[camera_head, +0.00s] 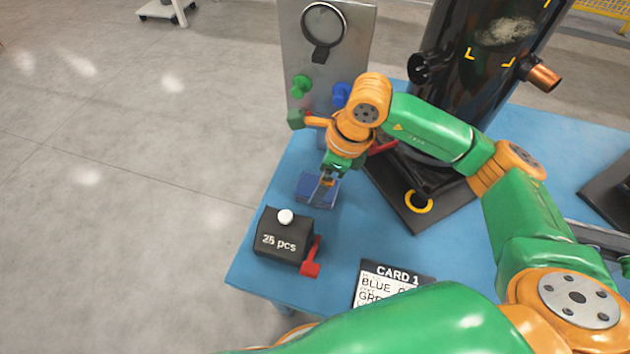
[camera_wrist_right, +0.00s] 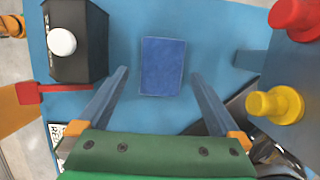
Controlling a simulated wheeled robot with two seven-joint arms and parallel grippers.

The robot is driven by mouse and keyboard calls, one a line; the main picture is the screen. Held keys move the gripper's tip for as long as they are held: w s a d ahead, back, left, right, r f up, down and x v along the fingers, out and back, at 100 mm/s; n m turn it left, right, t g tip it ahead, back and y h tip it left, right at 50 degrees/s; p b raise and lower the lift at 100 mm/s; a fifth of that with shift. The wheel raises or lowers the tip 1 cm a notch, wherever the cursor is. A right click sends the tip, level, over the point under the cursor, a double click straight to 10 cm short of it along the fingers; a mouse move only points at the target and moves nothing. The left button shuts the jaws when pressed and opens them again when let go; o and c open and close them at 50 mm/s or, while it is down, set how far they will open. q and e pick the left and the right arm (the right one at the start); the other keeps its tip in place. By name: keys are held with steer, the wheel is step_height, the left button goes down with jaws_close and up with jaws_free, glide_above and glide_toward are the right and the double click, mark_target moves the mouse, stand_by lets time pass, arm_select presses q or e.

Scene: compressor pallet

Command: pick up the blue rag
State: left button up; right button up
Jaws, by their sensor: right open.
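The blue rag (camera_head: 314,187) lies flat on the blue table near its left edge, between the black box and the grey panel. In the right wrist view the rag (camera_wrist_right: 163,66) is a dark blue rectangle, centred between and ahead of the fingertips. My right gripper (camera_head: 328,184) points down over the rag and partly covers it in the head view. Its two fingers (camera_wrist_right: 159,76) are spread apart with nothing between them. I cannot tell the exact height of the fingertips above the rag. My left gripper is out of view.
A black box (camera_head: 283,241) marked "25 pcs" has a white knob and red lever. A grey panel (camera_head: 328,60) carries coloured knobs. A black compressor cylinder (camera_head: 470,90) stands on a dark base with a yellow ring (camera_head: 419,202). A card (camera_head: 388,283) lies at the front.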

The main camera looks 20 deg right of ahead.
steer(key=x, duration=0.3)
steer(key=shift+w, duration=0.15)
steer(key=shift+d+r, duration=0.1)
steer(key=shift+f+b, duration=0.25)
steer(key=shift+b, duration=0.2)
steer(key=c, duration=1.2)
steer(key=shift+r+p, duration=0.5)
steer(key=shift+r, duration=0.1)
steer(key=shift+c, duration=0.2)
steer(key=v, duration=0.3)
steer(key=shift+r, duration=0.35)
steer(key=s+d+r+b, duration=0.1)
steer(key=s+d+r, duration=0.5)
steer(key=s, duration=0.6)
step_height(320, 180, up, 3)
steer(key=shift+f, duration=0.15)
